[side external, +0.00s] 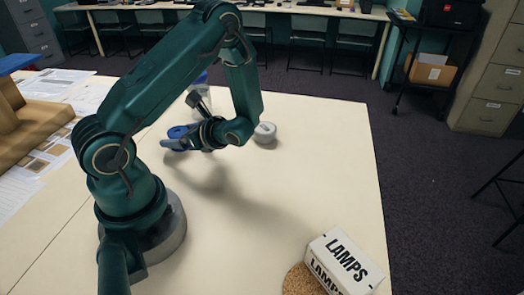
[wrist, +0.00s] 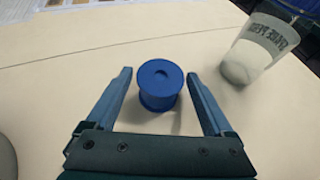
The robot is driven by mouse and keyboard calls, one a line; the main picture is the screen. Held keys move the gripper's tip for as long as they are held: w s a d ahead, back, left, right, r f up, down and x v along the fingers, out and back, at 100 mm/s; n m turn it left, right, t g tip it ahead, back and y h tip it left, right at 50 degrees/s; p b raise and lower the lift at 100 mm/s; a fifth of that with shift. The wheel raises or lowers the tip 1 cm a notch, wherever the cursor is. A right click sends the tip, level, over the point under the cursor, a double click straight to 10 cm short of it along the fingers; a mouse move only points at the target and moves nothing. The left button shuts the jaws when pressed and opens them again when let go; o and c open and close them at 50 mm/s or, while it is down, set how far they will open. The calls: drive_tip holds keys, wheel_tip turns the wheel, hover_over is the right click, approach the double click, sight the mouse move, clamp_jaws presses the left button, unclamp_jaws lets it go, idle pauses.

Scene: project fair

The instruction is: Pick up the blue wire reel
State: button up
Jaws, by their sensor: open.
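The blue wire reel (wrist: 161,84) stands upright on the cream table in the wrist view. My gripper (wrist: 160,82) is open, with one finger on each side of the reel. Small gaps show between the reel and both fingers. In the side external view the reel (side external: 177,132) is partly hidden by my gripper (side external: 170,145), which is low over the table.
A clear cup with a blue lid (wrist: 262,45) stands to the right of the reel in the wrist view. A round white object (side external: 265,132) is near my wrist. A LAMPS box (side external: 343,262) and cork mat (side external: 298,282) are at the front right. The table's middle is clear.

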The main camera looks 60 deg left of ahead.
drive_tip(key=shift+s+a+f, duration=0.2)
drive_tip(key=shift+a+f, duration=0.05)
drive_tip(key=shift+a, duration=0.1)
drive_tip(key=c, duration=1.3)
drive_tip(key=shift+r, duration=0.15)
